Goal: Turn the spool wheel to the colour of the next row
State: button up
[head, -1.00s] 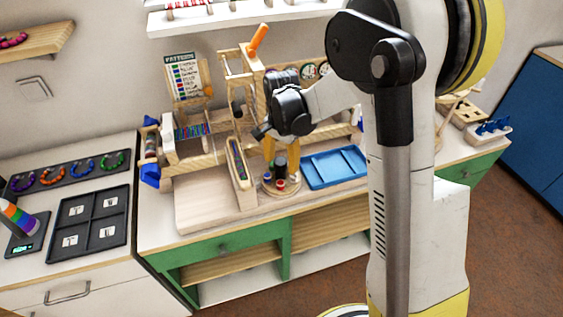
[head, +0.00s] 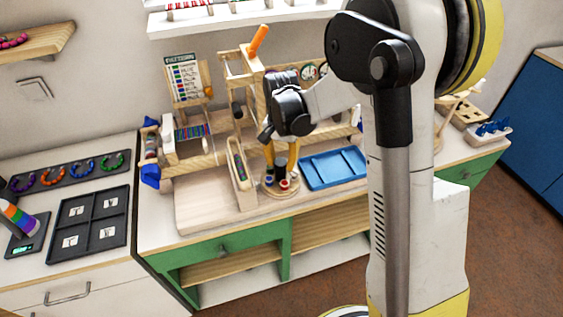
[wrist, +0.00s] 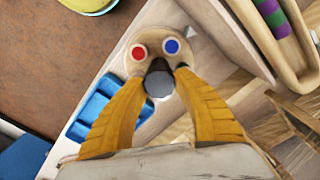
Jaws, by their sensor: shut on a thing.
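The spool wheel is a round wooden disc (head: 281,193) on the bench's front edge, carrying upright coloured spools. In the wrist view, a red-topped spool (wrist: 138,52) and a blue-topped spool (wrist: 171,46) stand just beyond my fingertips. My gripper (head: 281,170) points down over the wheel, and its yellow fingers (wrist: 162,76) are shut on a grey round-topped post (wrist: 159,84) on the wheel. The fingers and post hide part of the disc. A pattern card (head: 185,77) with coloured rows stands behind; its writing is too small to read.
A narrow wooden tray (head: 242,181) with a coloured strip stands close left of the wheel. A blue sectioned tray (head: 333,168) lies close right. A wooden frame with an orange handle (head: 258,38) rises behind. The board at front left (head: 200,213) has clear space.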

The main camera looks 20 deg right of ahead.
jog(key=n, duration=0.5)
jog(key=shift+a+n, duration=0.15)
jog(key=shift+n, duration=0.15)
jog(key=n, duration=0.5)
jog(key=shift+a, duration=0.1)
jog(key=shift+n, duration=0.3)
jog(key=o, duration=1.2)
notch_tip(320, 180, up, 12)
